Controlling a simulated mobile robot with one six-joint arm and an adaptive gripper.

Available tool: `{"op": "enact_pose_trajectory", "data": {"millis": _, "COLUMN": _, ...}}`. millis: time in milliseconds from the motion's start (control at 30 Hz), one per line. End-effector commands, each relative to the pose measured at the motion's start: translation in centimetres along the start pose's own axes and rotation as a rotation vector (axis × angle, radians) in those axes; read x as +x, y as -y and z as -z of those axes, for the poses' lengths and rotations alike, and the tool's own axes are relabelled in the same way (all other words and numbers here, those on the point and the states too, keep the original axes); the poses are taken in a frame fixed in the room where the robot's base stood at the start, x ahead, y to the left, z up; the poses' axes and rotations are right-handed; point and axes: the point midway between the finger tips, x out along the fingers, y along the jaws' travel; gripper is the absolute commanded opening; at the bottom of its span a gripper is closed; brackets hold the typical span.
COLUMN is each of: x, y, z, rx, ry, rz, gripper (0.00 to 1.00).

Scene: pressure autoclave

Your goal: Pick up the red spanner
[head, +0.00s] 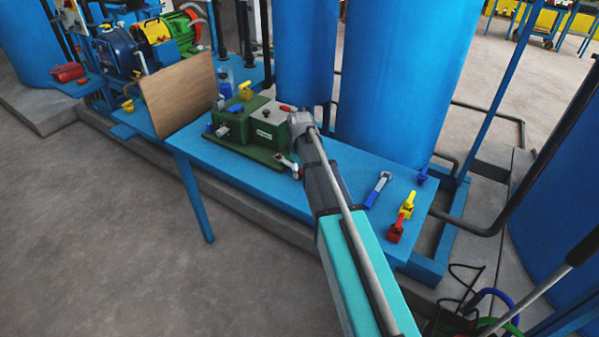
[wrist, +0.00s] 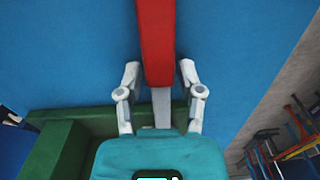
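In the wrist view, a long red bar with a silver-grey lower end, which I take to be the red spanner (wrist: 155,45), runs from the top edge down between the fingers of my gripper (wrist: 161,70). The fingers stand apart on either side of it, with a narrow gap at the right finger; contact at the left cannot be told. In the head view, a small red piece (head: 287,108) shows at the top of the green box (head: 240,125), beside the grey end of my arm. My arm hides part of that area, and the fingertips are not clear there.
The blue table (head: 345,165) carries a blue-grey valve (head: 377,190), a yellow valve (head: 408,205) and a red valve (head: 396,231) at its right end. A brown board (head: 180,95) stands left of the green box. Large blue tanks (head: 400,80) rise behind. Grey floor is open in front.

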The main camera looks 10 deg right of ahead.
Motion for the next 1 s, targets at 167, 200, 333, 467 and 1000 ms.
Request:
{"op": "enact_pose_trajectory", "data": {"millis": 167, "x": 0.0, "y": 0.0, "z": 0.0, "rx": 0.000, "ry": 0.000, "rz": 0.000, "gripper": 0.06}}
{"op": "enact_pose_trajectory", "data": {"millis": 200, "x": 0.0, "y": 0.1, "z": 0.1, "rx": -0.001, "ry": 0.000, "rz": 0.000, "gripper": 0.00}}
{"op": "enact_pose_trajectory", "data": {"millis": 333, "x": 0.0, "y": 0.1, "z": 0.1, "rx": -0.002, "ry": 0.000, "rz": 0.000, "gripper": 0.00}}
{"op": "enact_pose_trajectory", "data": {"millis": 467, "x": 0.0, "y": 0.1, "z": 0.1, "rx": -0.002, "ry": -0.001, "rz": 0.000, "gripper": 0.00}}
{"op": "enact_pose_trajectory", "data": {"millis": 1000, "x": -1.7, "y": 0.1, "z": 0.2, "rx": -0.002, "ry": -0.002, "rz": 0.000, "gripper": 0.00}}
